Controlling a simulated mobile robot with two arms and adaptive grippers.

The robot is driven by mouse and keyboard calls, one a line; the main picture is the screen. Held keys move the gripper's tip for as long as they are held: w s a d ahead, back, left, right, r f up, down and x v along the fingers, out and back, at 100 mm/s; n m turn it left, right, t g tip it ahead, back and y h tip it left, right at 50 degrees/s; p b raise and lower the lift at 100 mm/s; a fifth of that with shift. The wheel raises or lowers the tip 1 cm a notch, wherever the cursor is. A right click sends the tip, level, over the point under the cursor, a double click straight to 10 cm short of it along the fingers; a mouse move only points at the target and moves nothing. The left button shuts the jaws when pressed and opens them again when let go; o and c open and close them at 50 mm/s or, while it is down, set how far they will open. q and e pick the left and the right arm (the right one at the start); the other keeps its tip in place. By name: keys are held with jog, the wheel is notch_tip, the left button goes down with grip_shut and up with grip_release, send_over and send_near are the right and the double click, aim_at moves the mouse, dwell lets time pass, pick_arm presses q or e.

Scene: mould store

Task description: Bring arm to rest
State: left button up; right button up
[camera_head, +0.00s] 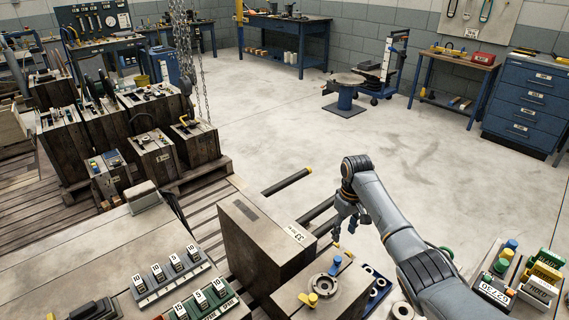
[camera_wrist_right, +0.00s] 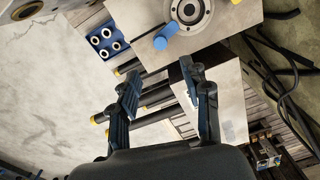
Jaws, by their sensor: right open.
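My right gripper (camera_head: 346,222) hangs from my right arm, which comes in from the lower right in the head view. Its fingers point down, beside the right end of a tall grey mould block (camera_head: 262,240) with a white label. In the right wrist view my right gripper (camera_wrist_right: 166,82) has its two fingers apart with nothing between them. Below it in the head view is a lower mould block (camera_head: 318,290) with a round ring and a blue and a yellow knob; its ring and blue knob also show in the wrist view. My left gripper is in neither view.
Dark bars with yellow ends (camera_head: 287,182) stick out beside the tall block. Mould blocks crowd a pallet (camera_head: 200,178) at left. Numbered blocks stand on a bench (camera_head: 75,262) at lower left. Coloured parts (camera_head: 540,280) lie at lower right. The middle floor (camera_head: 290,125) is clear.

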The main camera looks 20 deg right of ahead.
jog(key=shift+f, duration=0.1)
jog(key=shift+n+t+h, duration=0.3)
jog(key=shift+n+t, duration=0.3)
jog(key=s+a+f, duration=0.3)
jog(key=s, duration=0.2)
jog(key=s+a+f, duration=0.3)
jog(key=s+a, duration=0.1)
jog(key=s+a+f, duration=0.3)
jog(key=s+a, duration=0.1)
jog(key=s, duration=0.1)
jog(key=shift+s+a+f, duration=0.15)
jog(key=shift+s+f, duration=0.15)
jog(key=shift+f, duration=0.05)
jog(key=s+a+r+m+t, duration=0.1)
jog(key=s+a+r, duration=0.25)
jog(key=s, duration=0.65)
jog(key=s+a+r+m+t, duration=0.15)
jog(key=s+r, duration=0.25)
jog(key=s, duration=0.5)
notch_tip(320, 180, down, 27)
jog(key=s+g, duration=0.2)
jog(key=s, duration=0.1)
jog(key=s+d+f+n+p, duration=0.1)
jog(key=s+d+f, duration=0.1)
jog(key=s+f, duration=1.2)
jog(key=shift+s+g, duration=0.35)
jog(key=shift+s, duration=0.55)
